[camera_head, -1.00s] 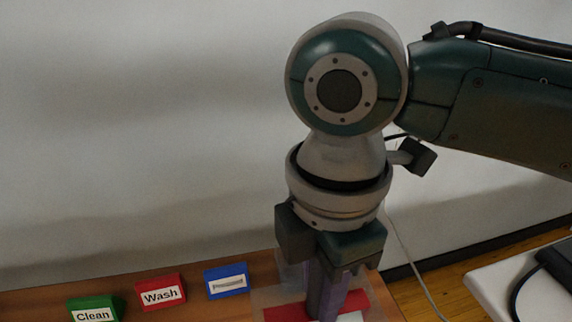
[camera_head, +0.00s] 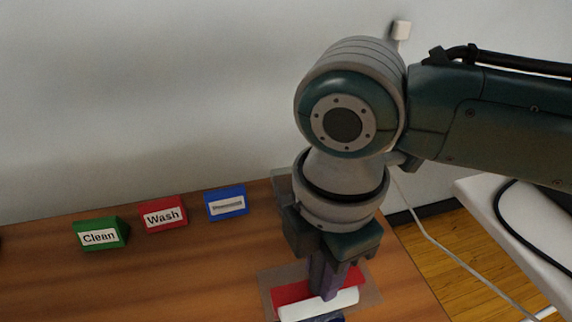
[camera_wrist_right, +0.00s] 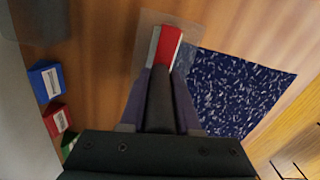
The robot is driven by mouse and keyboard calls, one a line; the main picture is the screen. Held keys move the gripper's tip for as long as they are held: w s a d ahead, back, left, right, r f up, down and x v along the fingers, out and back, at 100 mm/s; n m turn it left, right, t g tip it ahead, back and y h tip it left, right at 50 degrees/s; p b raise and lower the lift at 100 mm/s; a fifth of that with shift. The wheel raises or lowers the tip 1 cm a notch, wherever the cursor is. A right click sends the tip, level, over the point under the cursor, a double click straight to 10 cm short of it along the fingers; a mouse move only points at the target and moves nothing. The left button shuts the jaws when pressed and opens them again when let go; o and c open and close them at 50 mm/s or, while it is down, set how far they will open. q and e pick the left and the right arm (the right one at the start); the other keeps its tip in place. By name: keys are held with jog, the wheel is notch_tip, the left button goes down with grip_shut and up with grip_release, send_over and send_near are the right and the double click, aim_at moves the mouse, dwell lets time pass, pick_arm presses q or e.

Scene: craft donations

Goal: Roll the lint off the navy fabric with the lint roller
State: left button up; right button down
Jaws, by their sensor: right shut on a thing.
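My right gripper (camera_head: 328,292) points down at the table's near right part. It is shut on the lint roller, whose dark handle (camera_wrist_right: 160,103) shows between the purple-grey fingers. At the gripper's tips a white roller (camera_head: 333,304) lies beside a red piece (camera_head: 289,293) and a see-through sheet (camera_head: 369,283). The navy fabric (camera_wrist_right: 238,92) lies flat in the right wrist view, covered with many pale lint flecks. Only a dark sliver of it (camera_head: 330,318) shows in the head view. The roller is at the fabric's edge; contact cannot be told. My left gripper is out of view.
Green "Clean" (camera_head: 98,237), red "Wash" (camera_head: 163,215) and blue (camera_head: 226,205) label blocks stand at the back left of the wooden table (camera_head: 190,280). A see-through thing (camera_head: 283,184) is behind my gripper. A white surface with a cable (camera_head: 535,240) stands at right.

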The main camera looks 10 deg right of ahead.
jog(key=shift+f, duration=0.25)
jog(key=shift+f+b, duration=0.35)
jog(key=shift+f, duration=0.05)
jog(key=shift+s+r+p, duration=0.1)
jog(key=shift+s+p, duration=0.1)
jog(key=shift+p, duration=0.15)
jog(key=s+p, duration=0.3)
jog(key=s, duration=0.1)
jog(key=s+p, duration=0.3)
jog(key=s, duration=0.1)
jog(key=s+p, duration=0.3)
jog(key=s, duration=0.1)
jog(key=shift+d, duration=0.25)
jog(key=s+p, duration=0.1)
jog(key=s, duration=0.5)
jog(key=s+p, duration=0.2)
jog(key=s, duration=0.3)
jog(key=s+p, duration=0.2)
jog(key=s, duration=0.4)
jog(key=shift+s+d, duration=0.3)
jog(key=shift+s, duration=0.05)
jog(key=shift+p, duration=0.3)
notch_tip(320, 180, up, 5)
jog(key=p, duration=0.5)
jog(key=shift+p, duration=0.3)
jog(key=shift+w, duration=0.1)
